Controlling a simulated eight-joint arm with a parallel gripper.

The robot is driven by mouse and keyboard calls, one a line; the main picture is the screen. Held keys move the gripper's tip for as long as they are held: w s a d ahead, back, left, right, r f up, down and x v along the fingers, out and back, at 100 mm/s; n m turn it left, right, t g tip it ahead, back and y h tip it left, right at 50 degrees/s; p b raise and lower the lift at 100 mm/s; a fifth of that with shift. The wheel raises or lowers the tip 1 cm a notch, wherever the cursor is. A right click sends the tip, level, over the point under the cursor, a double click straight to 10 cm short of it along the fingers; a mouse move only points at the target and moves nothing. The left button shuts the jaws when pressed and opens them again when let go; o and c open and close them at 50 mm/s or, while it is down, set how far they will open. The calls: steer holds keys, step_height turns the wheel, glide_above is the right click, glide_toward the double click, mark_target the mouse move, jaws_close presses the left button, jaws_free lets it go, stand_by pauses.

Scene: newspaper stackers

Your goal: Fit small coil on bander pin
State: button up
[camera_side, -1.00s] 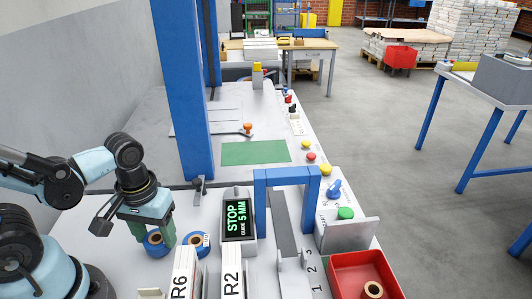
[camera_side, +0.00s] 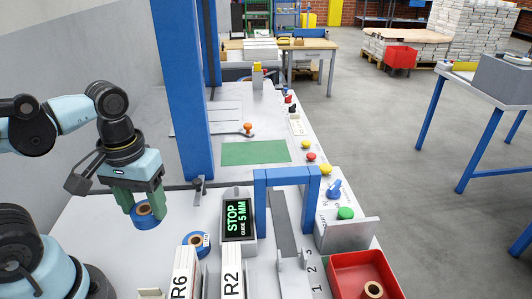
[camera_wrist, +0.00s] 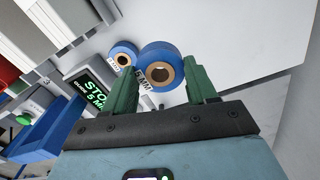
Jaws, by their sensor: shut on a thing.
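My gripper (camera_side: 143,207) is shut on a blue coil (camera_side: 146,222) with a brown core. It holds this coil raised above the pale bench top at the left. In the wrist view the held coil (camera_wrist: 153,50) sits between the green fingers, with a white label reading "5 MM" on its face. A second blue coil (camera_side: 190,250) rests on the bench to the right of it and also shows in the wrist view (camera_wrist: 122,47). I cannot identify the bander pin with certainty.
A display (camera_side: 238,215) reads "STOP GUIDE 5 MM". White stacks marked R6 (camera_side: 183,272) and R2 (camera_side: 231,274) stand at the front. A blue arch (camera_side: 287,173), a blue column (camera_side: 184,100) and a red bin (camera_side: 343,277) with a brown core are nearby.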

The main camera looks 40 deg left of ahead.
stand_by(0.4)
steer(key=w+d, duration=0.1)
steer(key=w, duration=2)
steer(key=shift+w, duration=0.4)
steer(key=shift+d, duration=0.1)
steer(key=shift+f, duration=2.6)
steer(key=shift+f, duration=1.8)
steer(key=o, duration=1.2)
steer(key=shift+c, duration=0.2)
